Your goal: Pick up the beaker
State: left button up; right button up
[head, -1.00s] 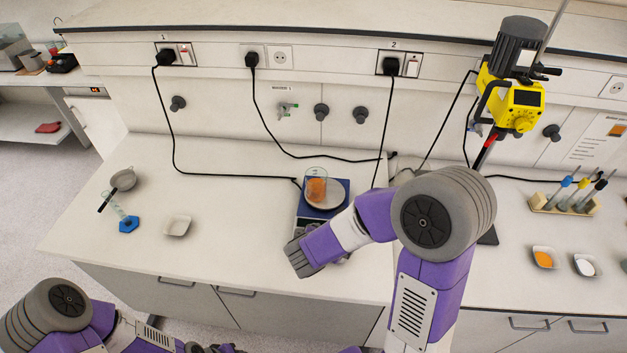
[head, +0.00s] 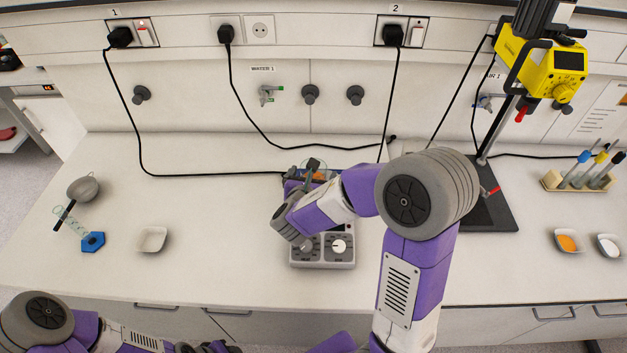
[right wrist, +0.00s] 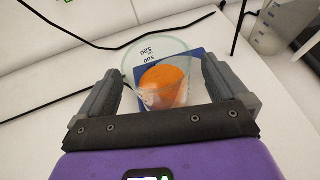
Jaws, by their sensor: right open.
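The beaker (right wrist: 160,62) is clear glass with printed marks and orange contents. In the right wrist view it stands between the two fingers of my right gripper (right wrist: 160,75), which is open around it, with gaps visible at both sides.
A white dish (head: 152,239), a blue hexagonal base (head: 93,242) and a strainer (head: 83,189) lie to the left. A stand (head: 488,205) with a yellow stirrer (head: 540,65) is at right.

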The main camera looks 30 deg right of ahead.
jog(key=shift+x, duration=1.1)
jog(key=shift+c, duration=0.2)
jog(key=c, duration=1)
jog(key=shift+c, duration=0.8)
jog(key=shift+r, duration=0.1)
